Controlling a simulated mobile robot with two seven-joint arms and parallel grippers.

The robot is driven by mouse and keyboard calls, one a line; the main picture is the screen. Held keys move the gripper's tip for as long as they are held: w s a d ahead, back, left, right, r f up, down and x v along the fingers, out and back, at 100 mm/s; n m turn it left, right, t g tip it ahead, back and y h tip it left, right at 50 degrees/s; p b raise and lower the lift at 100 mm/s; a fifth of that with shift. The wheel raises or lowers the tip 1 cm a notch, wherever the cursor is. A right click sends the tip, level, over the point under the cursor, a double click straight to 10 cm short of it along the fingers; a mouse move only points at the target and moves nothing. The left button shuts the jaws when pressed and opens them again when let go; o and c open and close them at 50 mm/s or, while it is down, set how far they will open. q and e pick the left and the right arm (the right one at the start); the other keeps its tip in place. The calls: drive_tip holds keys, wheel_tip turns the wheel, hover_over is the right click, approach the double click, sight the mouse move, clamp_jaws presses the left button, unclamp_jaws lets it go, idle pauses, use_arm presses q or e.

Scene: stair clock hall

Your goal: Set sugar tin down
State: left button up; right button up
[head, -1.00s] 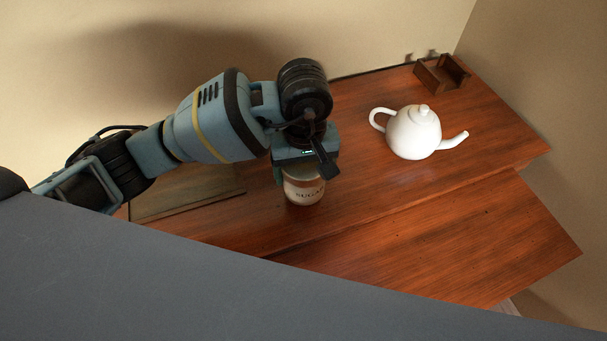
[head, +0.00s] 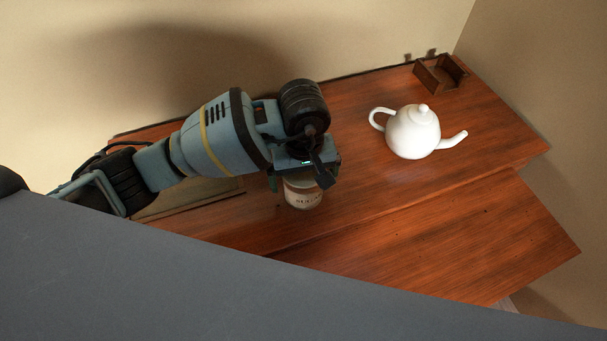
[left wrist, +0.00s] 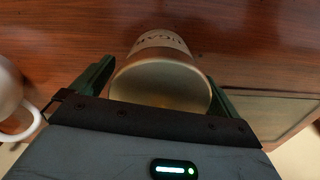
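The sugar tin (head: 304,194) is a small cream cylinder with dark lettering, over the wooden top (head: 350,195) in the head view. My left gripper (head: 301,176) is above it, pointing down, and hides its upper part. In the left wrist view the tin (left wrist: 160,82) shows its pale round top and part of its label between the two green fingers (left wrist: 160,85). The fingers lie against both sides of it. I cannot tell whether its base touches the wood. My right gripper is not in view.
A white teapot (head: 413,133) stands right of the tin, its spout to the right. A small open wooden box (head: 440,75) is at the back right corner. A flat olive panel (head: 200,196) lies left of the tin. Bare wood lies between tin and teapot.

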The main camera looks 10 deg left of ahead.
use_arm(q)
wheel_tip(320, 180, up, 12)
drive_tip(key=shift+r, duration=0.2)
idle(0.5)
drive_tip(key=shift+s+f, duration=0.1)
drive_tip(key=shift+s, duration=0.05)
idle(0.5)
